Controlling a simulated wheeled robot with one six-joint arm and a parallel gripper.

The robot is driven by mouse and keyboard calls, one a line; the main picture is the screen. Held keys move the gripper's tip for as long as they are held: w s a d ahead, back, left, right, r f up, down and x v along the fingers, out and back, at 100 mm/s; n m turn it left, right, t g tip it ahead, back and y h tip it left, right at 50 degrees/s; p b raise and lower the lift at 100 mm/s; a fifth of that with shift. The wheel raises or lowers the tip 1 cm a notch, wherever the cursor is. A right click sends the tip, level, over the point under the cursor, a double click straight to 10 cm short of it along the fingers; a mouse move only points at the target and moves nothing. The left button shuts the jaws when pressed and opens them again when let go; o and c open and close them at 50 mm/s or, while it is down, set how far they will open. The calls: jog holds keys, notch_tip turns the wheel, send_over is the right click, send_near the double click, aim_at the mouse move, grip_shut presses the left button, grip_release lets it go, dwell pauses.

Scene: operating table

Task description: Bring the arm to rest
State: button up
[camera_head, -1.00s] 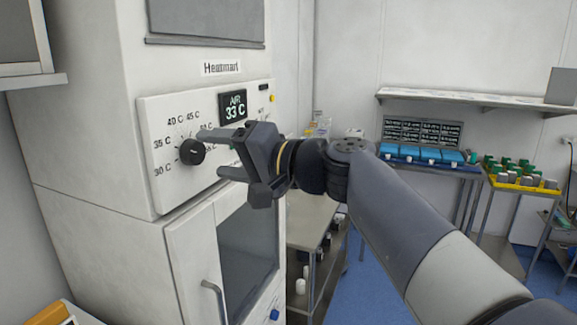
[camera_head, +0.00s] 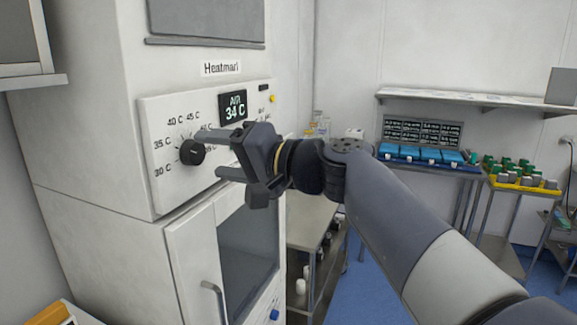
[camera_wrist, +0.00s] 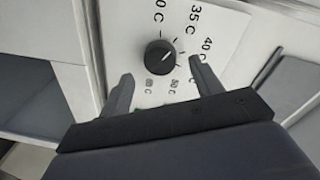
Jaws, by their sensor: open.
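My gripper (camera_head: 208,153) is open and empty in front of the cabinet's control panel (camera_head: 160,128). Its two fingers point left toward the black dial (camera_head: 192,152), and the upper fingertip overlaps the dial's right side in the head view. In the wrist view the dial (camera_wrist: 159,56) sits beyond and between the two open fingertips (camera_wrist: 160,75), apart from them. My arm extends from the lower right of the head view. Part of the dial's scale is hidden behind my gripper.
The white warming cabinet (camera_head: 95,150) fills the left, with a glass door (camera_head: 248,250) and handle (camera_head: 212,298) below the panel. A metal cart (camera_head: 312,225) stands behind my wrist. Tables with blue trays (camera_head: 420,154) and green-capped bottles (camera_head: 515,170) stand at the right. Blue floor is free between.

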jog(key=x, duration=0.3)
jog(key=shift+a, duration=0.15)
jog(key=shift+n, duration=1.2)
jog(key=n, duration=0.5)
jog(key=shift+t+p, duration=0.3)
jog(key=b, duration=0.3)
send_near(198, 154)
jog(key=s+d+f, duration=0.2)
jog(key=s+d, duration=0.1)
jog(key=d, duration=0.1)
jog(key=shift+d+f+h, duration=0.1)
jog(key=shift+f+h, duration=0.3)
jog(key=shift+m, duration=0.3)
